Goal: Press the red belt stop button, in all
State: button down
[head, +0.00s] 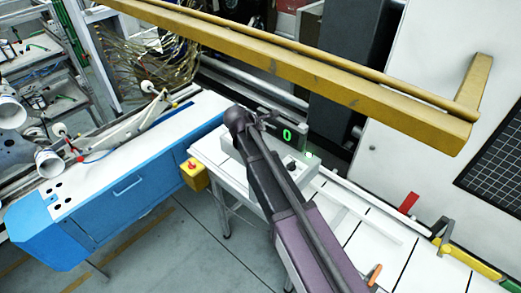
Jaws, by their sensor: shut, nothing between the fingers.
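The red belt stop button (192,166) sits on top of a small yellow box (195,178). The box is fixed at the left edge of the white table, beside the end of the blue-sided conveyor. My arm reaches in from the bottom of the head view. My gripper (268,117) is small and dark at the arm's far end, near the display, up and to the right of the button and apart from it. Its fingers look shut with nothing between them, though they are partly hidden by the arm. The button's top is unobstructed.
A dark display (287,134) shows a green 0, with a lit green spot near its lower right. A white unit with a black knob (292,166) lies below it. A thick yellow beam (300,72) crosses overhead. The blue conveyor (120,200) stands left, with open floor in front.

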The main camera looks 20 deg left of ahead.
jog(key=shift+f+b, duration=3.95)
jog(key=shift+f, duration=0.2)
jog(key=shift+s+f+b, duration=0.15)
jog(key=shift+f+b, duration=0.75)
jog(key=shift+b, duration=0.05)
jog(key=shift+r, duration=0.2)
jog(key=shift+r+p, duration=0.75)
jog(key=shift+p, duration=0.25)
jog(key=shift+r+p, duration=2.5)
